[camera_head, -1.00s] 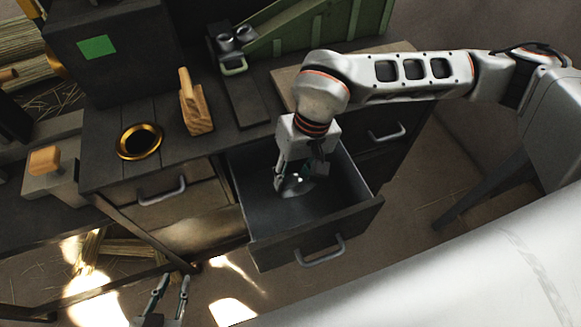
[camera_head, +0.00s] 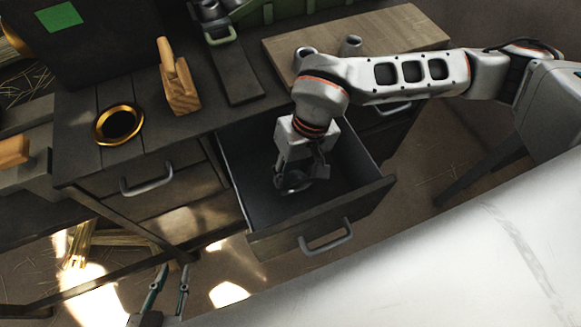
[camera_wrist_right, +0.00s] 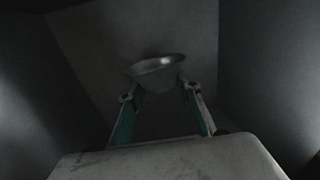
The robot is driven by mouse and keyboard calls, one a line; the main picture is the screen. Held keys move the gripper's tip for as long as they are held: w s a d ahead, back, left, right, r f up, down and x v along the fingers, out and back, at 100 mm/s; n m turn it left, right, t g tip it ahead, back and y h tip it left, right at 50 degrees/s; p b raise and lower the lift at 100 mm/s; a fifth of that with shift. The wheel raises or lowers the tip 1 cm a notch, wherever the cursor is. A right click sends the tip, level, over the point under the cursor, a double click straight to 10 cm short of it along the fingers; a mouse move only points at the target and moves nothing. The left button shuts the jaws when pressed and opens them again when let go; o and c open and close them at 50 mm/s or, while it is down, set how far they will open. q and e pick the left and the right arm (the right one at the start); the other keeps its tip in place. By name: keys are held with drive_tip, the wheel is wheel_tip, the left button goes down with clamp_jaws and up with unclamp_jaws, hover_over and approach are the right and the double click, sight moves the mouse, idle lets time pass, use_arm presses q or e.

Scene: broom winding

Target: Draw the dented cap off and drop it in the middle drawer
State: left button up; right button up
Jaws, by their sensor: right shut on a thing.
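My right gripper (camera_head: 300,184) reaches down into the open middle drawer (camera_head: 320,222), below the level of its rim. It is shut on a grey metal cap (camera_wrist_right: 157,72), a shallow flared cup held at the fingertips. In the head view the cap (camera_head: 293,186) shows as a small shiny shape inside the drawer. Whether it is dented, or touches the drawer floor, I cannot tell. My left gripper (camera_head: 169,279) is at the bottom of the head view, its two fingers apart and empty, away from the drawer.
A closed drawer (camera_head: 150,178) lies left of the open one. On the bench are a brass ring (camera_head: 119,124), a wooden plane-like block (camera_head: 177,82) and a dark box (camera_head: 75,60). The drawer walls surround my right gripper closely.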

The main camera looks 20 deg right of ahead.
use_arm(q)
drive_tip(key=shift+w+r, duration=0.1)
drive_tip(key=shift+r, duration=0.05)
use_arm(e)
drive_tip(key=shift+c, duration=0.2)
drive_tip(key=o, duration=1)
use_arm(q)
drive_tip(key=shift+f, duration=0.2)
use_arm(e)
drive_tip(key=o, duration=0.8)
drive_tip(key=shift+r, duration=0.1)
use_arm(q)
wheel_tip(320, 180, up, 6)
drive_tip(key=w+t+p, duration=0.1)
drive_tip(key=w+p, duration=0.1)
drive_tip(key=p, duration=0.1)
drive_tip(key=shift+w, duration=0.4)
use_arm(e)
drive_tip(key=shift+r, duration=2.95)
use_arm(q)
drive_tip(key=shift+r, duration=0.1)
